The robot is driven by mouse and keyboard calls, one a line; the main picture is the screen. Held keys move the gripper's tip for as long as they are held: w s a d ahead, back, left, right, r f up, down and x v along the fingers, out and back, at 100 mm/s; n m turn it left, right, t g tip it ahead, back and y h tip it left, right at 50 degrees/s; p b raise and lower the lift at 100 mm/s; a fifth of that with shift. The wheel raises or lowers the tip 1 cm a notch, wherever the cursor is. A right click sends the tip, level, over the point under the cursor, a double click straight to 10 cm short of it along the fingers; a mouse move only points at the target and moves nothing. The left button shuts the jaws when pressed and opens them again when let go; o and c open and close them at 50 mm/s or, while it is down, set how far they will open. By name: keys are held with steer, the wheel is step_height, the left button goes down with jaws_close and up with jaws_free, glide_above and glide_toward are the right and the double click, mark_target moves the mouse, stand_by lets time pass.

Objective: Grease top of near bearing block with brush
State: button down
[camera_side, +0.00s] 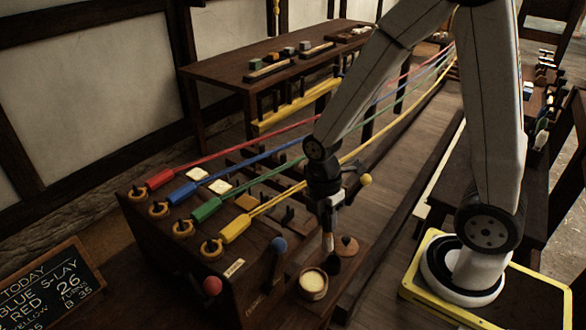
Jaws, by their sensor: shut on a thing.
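My gripper (328,200) is shut on the brush (328,238), which hangs upright with its dark head down. The brush head is close to the right rim of the round grease pot (313,290); I cannot tell whether it touches the pot. The pot is open and full of pale grease. A round wooden lid (346,247) lies behind it. I cannot tell which is the near bearing block.
Red (220,155), blue (230,166), green (255,181) and yellow (300,192) ropes stretch from the dark machine (190,265) to the far right. A chalkboard (45,290) is at lower left.

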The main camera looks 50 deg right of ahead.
steer(key=a, duration=0.1)
steer(key=w+a+g, duration=0.1)
steer(key=a, duration=0.1)
steer(key=a+g, duration=0.1)
steer(key=a, duration=0.1)
steer(key=shift+w+f, duration=0.1)
steer(key=shift+w, duration=0.3)
steer(key=shift+f, duration=0.15)
steer(key=shift+f, duration=2.8)
steer(key=shift+f, duration=0.7)
stand_by(0.6)
steer(key=shift+r, duration=0.1)
step_height(320, 180, up, 7)
stand_by(1.2)
stand_by(0.5)
